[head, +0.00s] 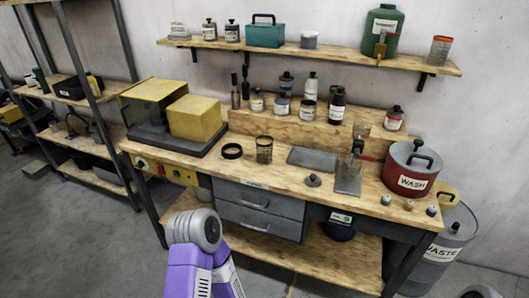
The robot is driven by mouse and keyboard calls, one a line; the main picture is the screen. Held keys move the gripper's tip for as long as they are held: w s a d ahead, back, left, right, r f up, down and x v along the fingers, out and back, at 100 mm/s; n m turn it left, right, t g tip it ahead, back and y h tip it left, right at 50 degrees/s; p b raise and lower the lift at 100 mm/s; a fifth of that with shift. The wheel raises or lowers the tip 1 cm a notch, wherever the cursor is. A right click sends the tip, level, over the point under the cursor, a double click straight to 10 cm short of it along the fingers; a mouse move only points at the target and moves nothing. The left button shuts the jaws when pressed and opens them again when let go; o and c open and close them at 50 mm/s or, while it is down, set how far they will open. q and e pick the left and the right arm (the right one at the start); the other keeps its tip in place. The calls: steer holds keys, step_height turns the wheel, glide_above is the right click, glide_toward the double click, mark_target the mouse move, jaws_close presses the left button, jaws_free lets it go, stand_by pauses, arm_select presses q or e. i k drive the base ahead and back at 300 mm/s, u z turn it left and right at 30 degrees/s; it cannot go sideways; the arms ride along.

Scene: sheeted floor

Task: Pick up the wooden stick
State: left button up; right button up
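I cannot make out a wooden stick for certain in the head view. A thin, pale yellowish strip shows at the bottom edge by the lower shelf, too small to identify. Two slim upright tools (235,96) stand at the back of the wooden workbench (270,178), left of the bottles; their material is unclear. A purple and grey link of my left arm comes in at the bottom, in front of the bench. Only a small grey piece of my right arm shows at the bottom right. Neither gripper is in view.
The bench holds a yellow-lidded machine (195,118), a dark ring (232,151), a jar (264,150), a grey tray (312,159) and a red WASH pot (410,170). A wall shelf (300,50) hangs above. A WASTE drum (445,245) stands right; open floor lies left.

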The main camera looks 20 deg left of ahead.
mark_target(234, 74)
steer(key=u, duration=0.3)
steer(key=k, duration=0.7)
steer(key=u, duration=4.2)
steer(key=i, duration=0.2)
steer(key=z, duration=2.55)
steer(key=i, duration=1.95)
steer(key=z, duration=1.3)
steer(key=i, duration=0.9)
steer(key=z, duration=1)
